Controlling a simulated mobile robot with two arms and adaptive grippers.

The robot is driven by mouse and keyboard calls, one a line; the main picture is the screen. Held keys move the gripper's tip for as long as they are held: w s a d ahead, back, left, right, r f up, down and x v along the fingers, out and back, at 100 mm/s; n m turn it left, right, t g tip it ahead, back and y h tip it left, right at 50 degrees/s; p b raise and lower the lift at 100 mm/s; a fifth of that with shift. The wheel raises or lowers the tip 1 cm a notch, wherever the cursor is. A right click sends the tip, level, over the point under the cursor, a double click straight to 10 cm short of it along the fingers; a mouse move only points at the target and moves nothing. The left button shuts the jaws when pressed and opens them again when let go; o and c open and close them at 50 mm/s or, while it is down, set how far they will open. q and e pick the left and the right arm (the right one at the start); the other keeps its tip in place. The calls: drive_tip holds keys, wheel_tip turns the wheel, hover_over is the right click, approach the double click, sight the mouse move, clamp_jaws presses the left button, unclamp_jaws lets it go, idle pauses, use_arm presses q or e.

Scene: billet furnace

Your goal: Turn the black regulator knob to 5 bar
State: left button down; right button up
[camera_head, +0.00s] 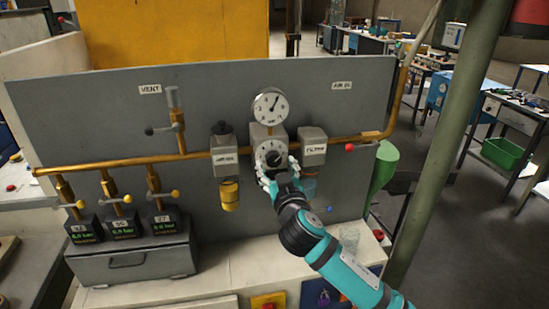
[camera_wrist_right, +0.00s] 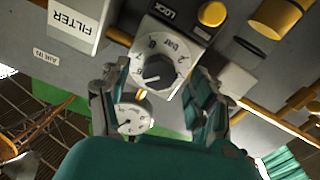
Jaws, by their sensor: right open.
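The black regulator knob (camera_head: 270,156) sits on a grey regulator block in the middle of the panel, under a round white pressure gauge (camera_head: 270,106). In the right wrist view the knob (camera_wrist_right: 158,73) shows upside down, inside a white dial ring marked "bar" with numbers. I cannot tell its exact setting. My right gripper (camera_head: 279,172) is at the knob from below and right. In the wrist view its open fingers (camera_wrist_right: 161,72) stand either side of the dial; contact is not clear. The gauge (camera_wrist_right: 131,118) also shows there, between the fingers. My left gripper is out of view.
A filter block (camera_head: 313,146) is close right of the regulator, and another labelled unit (camera_head: 224,155) is left. A brass pipe (camera_head: 110,163) runs across the panel. Several small displays stand on a grey box (camera_head: 133,265). A green post (camera_head: 440,140) rises at right.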

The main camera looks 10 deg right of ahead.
drive_tip(key=shift+w+a, duration=0.1)
drive_tip(key=shift+w, duration=1.3)
drive_tip(key=shift+c, duration=0.3)
drive_tip(key=c, duration=1.1)
